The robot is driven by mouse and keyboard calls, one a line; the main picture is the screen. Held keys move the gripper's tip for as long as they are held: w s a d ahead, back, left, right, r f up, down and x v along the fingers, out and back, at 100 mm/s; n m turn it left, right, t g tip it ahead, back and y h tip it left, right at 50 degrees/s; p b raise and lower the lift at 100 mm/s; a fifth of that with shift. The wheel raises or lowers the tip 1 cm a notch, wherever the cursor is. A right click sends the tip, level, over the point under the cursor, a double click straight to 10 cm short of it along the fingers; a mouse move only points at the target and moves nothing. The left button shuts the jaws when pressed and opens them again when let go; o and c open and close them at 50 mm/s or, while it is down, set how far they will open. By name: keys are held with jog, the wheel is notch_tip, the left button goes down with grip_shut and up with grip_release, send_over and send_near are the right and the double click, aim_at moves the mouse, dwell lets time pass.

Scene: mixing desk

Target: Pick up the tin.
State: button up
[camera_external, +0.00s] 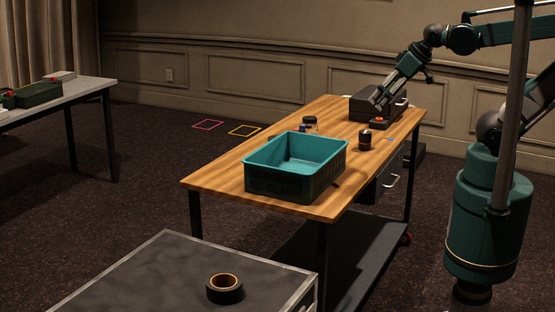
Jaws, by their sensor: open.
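A small dark can with a reddish-brown band (365,139), which looks like the tin, stands upright on the wooden table (225,181) near its right edge. My gripper (379,102) is open at the far end of the table, above and behind the can and apart from it. It points down and left in front of a dark case, and its fingertips are small and hard to make out. Nothing shows between the fingers.
A teal crate (258,182) stands nearer the camera on the table. A dark-lidded jar (310,123) is behind it. A small block with an orange top (379,123) sits beyond the can, before the dark case (366,107). The table's near left corner is clear.

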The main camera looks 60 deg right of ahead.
jog(key=shift+c, duration=0.7)
jog(key=c, duration=0.6)
jog(key=shift+w, duration=0.1)
jog(key=w+d+m+g+h+p, duration=0.1)
jog(key=w+m, duration=0.1)
jog(key=w, duration=1)
jog(key=w+d+m+g+h+p, duration=0.1)
jog(key=w+d+m+p, duration=0.1)
jog(key=w, duration=0.9)
jog(key=shift+w+d+f+m+g+h+p, duration=0.15)
jog(key=shift+w+d+f+m+g+p, duration=0.45)
jog(key=shift+w+f, duration=2.5)
jog(key=shift+w+d+f+m+g+h+p, duration=0.15)
jog(key=shift+w+f+m, duration=0.85)
jog(key=shift+w+f, duration=2.1)
jog(key=shift+w+d+f+m+g+h+p, duration=0.3)
jog(key=shift+w+f+m, duration=0.5)
jog(key=shift+w+f, duration=2.3)
